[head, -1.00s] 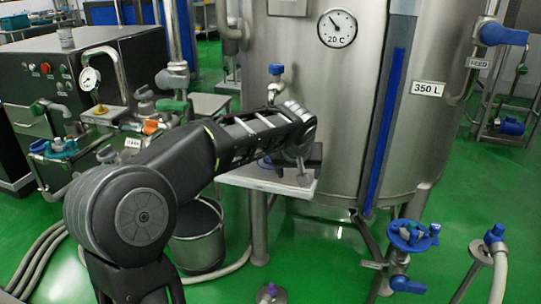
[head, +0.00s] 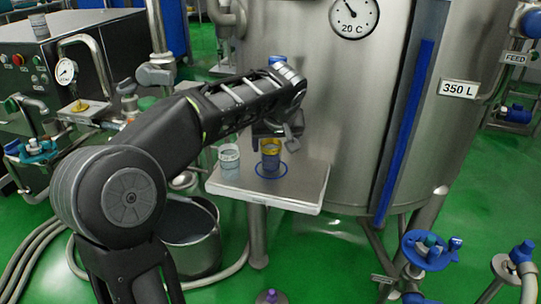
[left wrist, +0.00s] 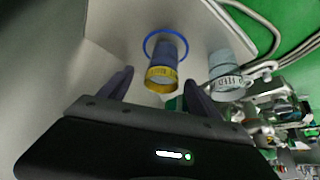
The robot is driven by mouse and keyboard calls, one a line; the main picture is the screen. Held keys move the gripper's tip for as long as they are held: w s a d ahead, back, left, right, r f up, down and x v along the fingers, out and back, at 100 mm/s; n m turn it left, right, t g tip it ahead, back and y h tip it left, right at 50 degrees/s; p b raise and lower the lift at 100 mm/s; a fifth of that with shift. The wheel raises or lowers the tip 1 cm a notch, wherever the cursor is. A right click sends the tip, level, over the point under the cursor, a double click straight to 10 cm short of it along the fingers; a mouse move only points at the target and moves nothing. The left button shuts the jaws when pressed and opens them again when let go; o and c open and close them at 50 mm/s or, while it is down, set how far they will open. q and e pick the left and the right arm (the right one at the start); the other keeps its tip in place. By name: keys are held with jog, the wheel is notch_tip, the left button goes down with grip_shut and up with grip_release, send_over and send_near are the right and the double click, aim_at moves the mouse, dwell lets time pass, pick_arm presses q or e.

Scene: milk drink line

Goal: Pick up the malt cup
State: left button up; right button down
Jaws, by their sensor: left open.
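A dark blue-grey cup with a yellow band at its top (head: 270,158) stands upright on a blue ring on a small white shelf (head: 300,197); I take it for the malt cup, though no name is readable on it. In the left wrist view this cup (left wrist: 164,62) shows between and just beyond the fingers. My right gripper is not in view.
A pale cup with printed lettering (head: 229,158) stands close to the left on the same shelf. A large steel tank (head: 345,110) rises right behind the shelf. A metal bucket (head: 190,240) is on the floor below. The shelf's right part is clear.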

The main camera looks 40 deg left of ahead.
aim_at(270, 153)
pick_arm(q)
jog(key=shift+x, duration=1.3)
jog(key=b+x, duration=0.1)
jog(key=x, duration=0.4)
jog(key=shift+a, duration=0.25)
grip_shut()
dwell(0.4)
jog(key=shift+r, duration=0.15)
